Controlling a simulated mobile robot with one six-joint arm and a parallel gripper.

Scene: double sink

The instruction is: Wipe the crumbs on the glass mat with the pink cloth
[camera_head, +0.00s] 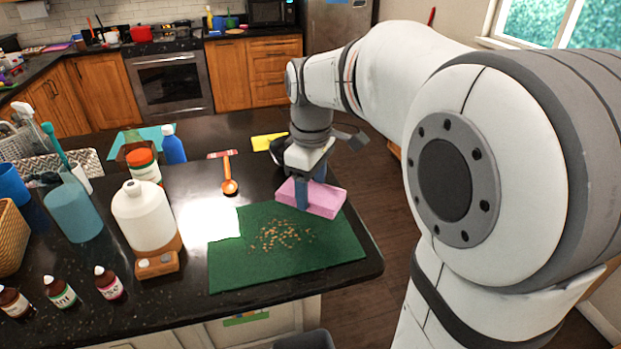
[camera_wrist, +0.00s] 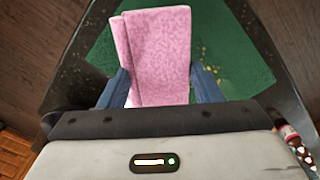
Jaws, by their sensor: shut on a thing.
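The pink cloth (camera_head: 322,199) is a folded block held in my gripper (camera_head: 303,192), at the back right corner of the green glass mat (camera_head: 330,249). In the wrist view the cloth (camera_wrist: 158,55) sits between the two blue fingers of my gripper (camera_wrist: 160,88), with the green mat (camera_wrist: 235,62) beyond it. The crumbs (camera_head: 282,235) lie scattered over the middle of the mat, in front and to the left of the cloth. In the wrist view a few crumbs (camera_wrist: 207,70) show beside the cloth. I cannot tell whether the cloth touches the mat.
A white jug (camera_head: 146,215) and a wooden block (camera_head: 157,265) stand left of the mat. Several small bottles (camera_head: 108,283) stand at the front left. The dark counter's edge runs close to the mat's right side.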

